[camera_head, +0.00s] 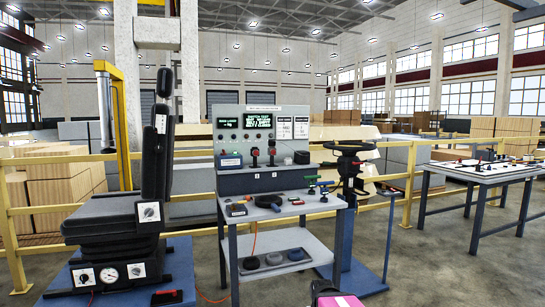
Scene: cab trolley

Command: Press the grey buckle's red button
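A small dark block with a red top (166,297) sits low by the blue base of the black seat, at the bottom left. It may be the buckle with its red button, but it is too small to tell, and its grey body does not show clearly. The black seat (110,220) stands upright above it, with white dial plates on its side.
A grey trolley (285,213) stands right of the seat, carrying a control panel (244,140) and small handles. A black handwheel (350,147) stands beside it. A black and pink item (338,300) shows at the bottom edge. Open floor lies at right, before another table (480,172).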

